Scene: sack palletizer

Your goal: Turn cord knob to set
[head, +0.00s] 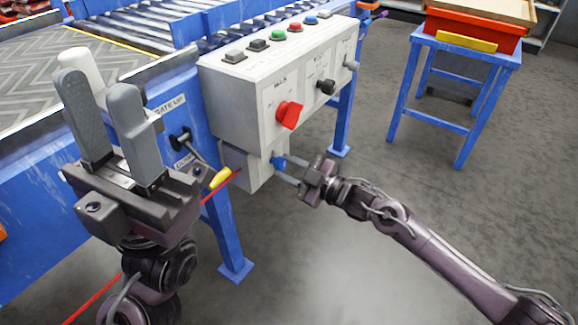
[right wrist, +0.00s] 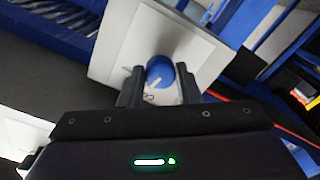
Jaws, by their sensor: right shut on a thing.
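The blue knob (head: 278,162) sits on the small white box (head: 247,172) under the control panel. In the right wrist view the blue knob (right wrist: 160,70) has a pale pointer line and lies between the two fingers. My right gripper (head: 283,171) reaches it from the right and is shut on it. The fingers also show in the right wrist view (right wrist: 159,87). Marks near the knob are too small to read. My left gripper (head: 99,88) is raised at the left with its fingers apart and nothing visible between them.
The white control panel (head: 240,95) above carries coloured buttons, a red knob (head: 289,114) and a black knob (head: 325,87). A blue table (head: 462,45) stands behind.

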